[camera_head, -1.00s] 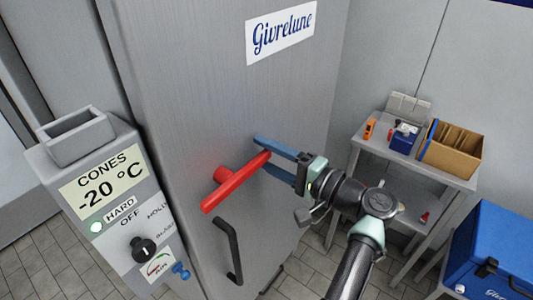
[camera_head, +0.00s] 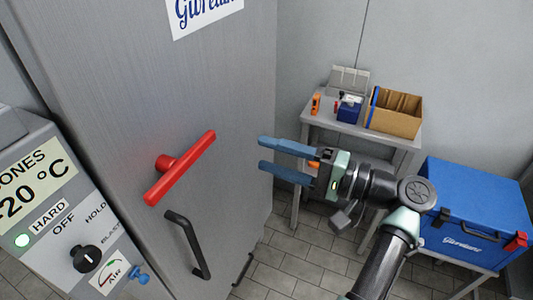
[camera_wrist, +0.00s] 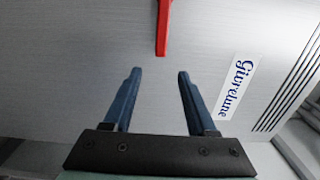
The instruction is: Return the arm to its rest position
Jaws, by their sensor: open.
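My gripper (camera_head: 262,154) is open, with two blue fingers and nothing between them. In the head view it hangs to the right of the red lever handle (camera_head: 182,166) on the grey cabinet door (camera_head: 225,80), apart from it. In the wrist view the fingers (camera_wrist: 158,75) point toward the door face, and the end of the red handle (camera_wrist: 162,30) shows beyond the fingertips. My arm reaches in from the lower right of the head view.
A black door handle (camera_head: 187,243) sits below the lever. A control panel (camera_head: 60,215) with a black knob stands at left. A grey side table (camera_head: 350,128) holds a cardboard box (camera_head: 395,122). A blue cooler (camera_head: 470,215) stands at right. Tiled floor is open below.

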